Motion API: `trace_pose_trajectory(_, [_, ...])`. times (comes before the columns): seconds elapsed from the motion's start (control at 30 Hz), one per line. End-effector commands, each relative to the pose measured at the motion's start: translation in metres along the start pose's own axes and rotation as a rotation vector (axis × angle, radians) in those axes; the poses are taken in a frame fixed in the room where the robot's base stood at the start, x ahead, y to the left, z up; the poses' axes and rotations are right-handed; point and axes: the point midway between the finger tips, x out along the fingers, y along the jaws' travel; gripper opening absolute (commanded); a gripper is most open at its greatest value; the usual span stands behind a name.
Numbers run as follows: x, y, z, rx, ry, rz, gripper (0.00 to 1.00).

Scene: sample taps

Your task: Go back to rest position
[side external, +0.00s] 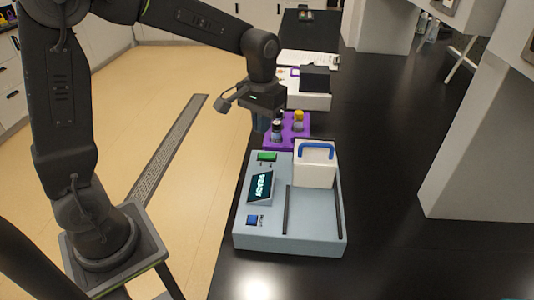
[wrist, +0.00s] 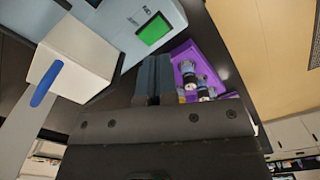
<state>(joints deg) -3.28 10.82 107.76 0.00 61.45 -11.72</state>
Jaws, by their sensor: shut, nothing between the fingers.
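The grey-blue device (side external: 265,237) has a READY screen (side external: 261,188), a green button (side external: 267,156) and a blue button (side external: 252,220). A white block with a blue handle (side external: 315,170) stands on it. Another white device (side external: 314,101) is behind.

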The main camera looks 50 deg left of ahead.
Motion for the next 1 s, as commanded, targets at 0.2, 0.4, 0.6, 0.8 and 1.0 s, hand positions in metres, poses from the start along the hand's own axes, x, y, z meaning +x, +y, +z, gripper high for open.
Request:
trace_pose_trajectory(0.2, [-0.009,-0.001,0.009,0.012,0.027,0.006,0.0])
trace_pose_trajectory(0.4, [-0.046,-0.006,0.056,0.078,0.154,0.028,0.0])
trace_pose_trajectory(0.6, [-0.067,-0.014,0.117,0.162,0.309,0.05,0.0])
trace_pose_trajectory(0.8, [-0.068,-0.022,0.162,0.227,0.432,0.061,0.0])
trace_pose_trajectory(1.0, [-0.064,-0.025,0.179,0.256,0.487,0.064,0.0])
